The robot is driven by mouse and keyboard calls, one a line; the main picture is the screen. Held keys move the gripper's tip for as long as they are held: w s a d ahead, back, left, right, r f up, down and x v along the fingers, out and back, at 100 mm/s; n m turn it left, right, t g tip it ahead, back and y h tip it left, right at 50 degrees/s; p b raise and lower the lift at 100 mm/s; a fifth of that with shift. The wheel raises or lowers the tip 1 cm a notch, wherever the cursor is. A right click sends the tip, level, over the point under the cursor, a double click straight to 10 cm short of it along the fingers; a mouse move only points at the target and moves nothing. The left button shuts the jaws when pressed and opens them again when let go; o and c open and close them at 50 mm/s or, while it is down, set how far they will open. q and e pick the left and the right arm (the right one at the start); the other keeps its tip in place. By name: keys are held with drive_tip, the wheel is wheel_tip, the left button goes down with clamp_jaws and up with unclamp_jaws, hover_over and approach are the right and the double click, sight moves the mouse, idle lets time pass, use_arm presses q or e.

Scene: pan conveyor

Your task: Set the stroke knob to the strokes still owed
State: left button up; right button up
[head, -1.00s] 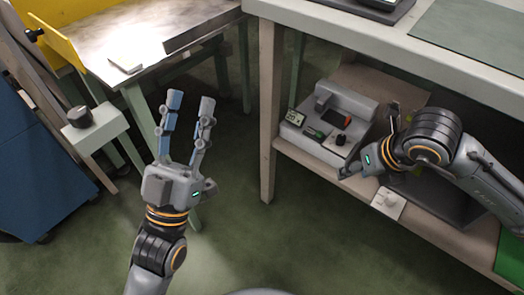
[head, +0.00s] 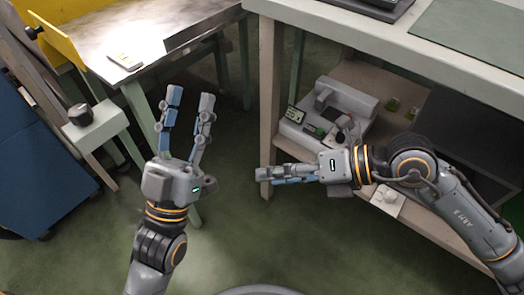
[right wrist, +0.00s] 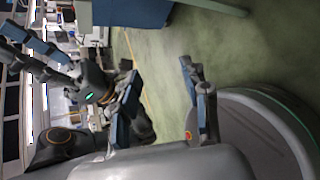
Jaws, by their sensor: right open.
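A grey machine (head: 345,97) with a small display (head: 294,114), a green part and a dark knob (head: 341,137) stands on the shelf under the right bench. The knob's setting is too small to read. My right gripper (head: 267,174) is open and empty in front of the shelf, left of and below the machine, its fingers pointing left. Its spread fingers also show in the right wrist view (right wrist: 158,76). My left gripper (head: 190,98) is open and empty over the floor, fingers pointing up the picture. No label shows which knob is the stroke knob.
A black knob (head: 80,115) sits on a pale green box at the left table. A white box with a pale knob (head: 388,197) lies at the shelf's front edge, partly behind my right arm. A bench leg (head: 268,90) stands close to my right gripper.

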drive_tip(key=a+r+m+y, duration=0.1)
drive_tip(key=a+r+y, duration=0.2)
drive_tip(key=r, duration=0.4)
drive_tip(key=shift+s+y, duration=0.4)
drive_tip(key=shift+y, duration=0.5)
